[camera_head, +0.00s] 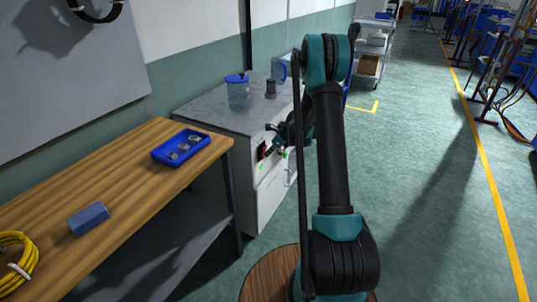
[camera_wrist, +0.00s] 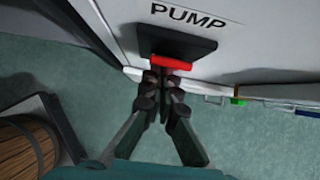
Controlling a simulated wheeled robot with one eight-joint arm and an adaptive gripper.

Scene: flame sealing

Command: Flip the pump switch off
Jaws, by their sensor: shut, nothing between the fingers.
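The pump switch has a red lever (camera_wrist: 171,62) on a black plate (camera_wrist: 176,42), under the word PUMP on a white cabinet front. In the wrist view, my gripper (camera_wrist: 161,75) is shut and empty, with its fingertips right at the red lever. I cannot tell whether they touch it. In the head view, my gripper (camera_head: 268,148) is small and dark against the front of the white cabinet (camera_head: 271,200), and my arm hides part of the cabinet. The lever's position, on or off, is not clear.
The cabinet top (camera_head: 215,112) holds a clear blue-lidded jar (camera_head: 238,95) and a dark small item (camera_head: 270,89). A wooden table (camera_head: 120,180) at left carries a blue tray (camera_head: 180,147), a blue block (camera_head: 89,218) and a yellow cable coil (camera_head: 17,258). Open floor lies to the right.

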